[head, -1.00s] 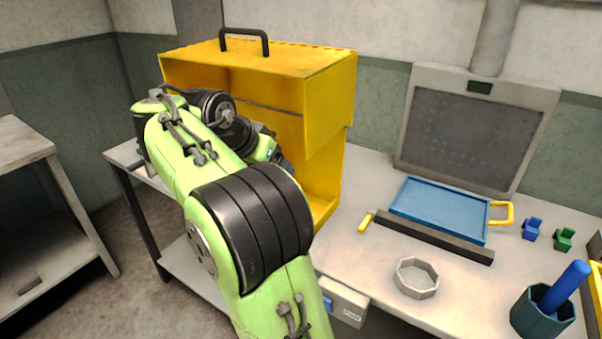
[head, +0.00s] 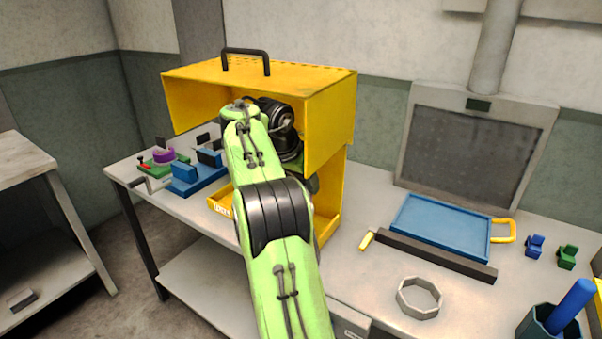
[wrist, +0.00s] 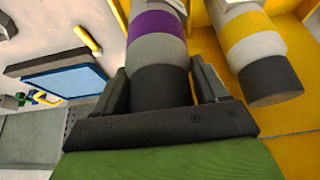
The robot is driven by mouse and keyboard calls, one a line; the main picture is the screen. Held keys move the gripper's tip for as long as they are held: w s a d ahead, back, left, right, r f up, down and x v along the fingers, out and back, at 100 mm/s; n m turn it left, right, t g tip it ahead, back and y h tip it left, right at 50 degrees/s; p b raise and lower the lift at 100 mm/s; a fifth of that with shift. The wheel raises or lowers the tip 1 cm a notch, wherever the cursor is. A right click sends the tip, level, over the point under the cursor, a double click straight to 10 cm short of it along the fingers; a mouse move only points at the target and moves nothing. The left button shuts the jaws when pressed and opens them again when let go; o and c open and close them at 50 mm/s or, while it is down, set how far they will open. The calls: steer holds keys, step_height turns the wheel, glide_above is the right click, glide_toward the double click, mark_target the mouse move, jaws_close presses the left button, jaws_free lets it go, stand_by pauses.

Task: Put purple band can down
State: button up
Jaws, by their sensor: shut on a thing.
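The purple band can (wrist: 158,50) is grey with a purple band and a dark end, and it fills the middle of the wrist view. My gripper (wrist: 163,85) is shut on it, one finger on each side of the dark end. A second can with a yellow band (wrist: 252,45) stands apart to the right of it, against yellow surfaces. In the head view my arm reaches into the open front of the yellow cabinet (head: 325,110). The arm hides my gripper and the held can there.
Left of the cabinet are a blue fixture (head: 197,178) and a green fixture with a purple ring (head: 163,156). To the right lie a blue tray (head: 440,228), a dark bar (head: 435,256) and a grey octagonal ring (head: 419,297). The cabinet's top and side walls surround the arm closely.

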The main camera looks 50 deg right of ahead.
steer(key=shift+d+r+p, duration=0.4)
steer(key=shift+p, duration=0.15)
step_height(320, 180, down, 2)
steer(key=shift+f+y+b, duration=0.15)
steer(key=shift+y+b, duration=0.15)
steer(key=shift+b, duration=0.55)
steer(key=o, duration=1.6)
steer(key=shift+f, duration=0.1)
steer(key=shift+c, duration=0.2)
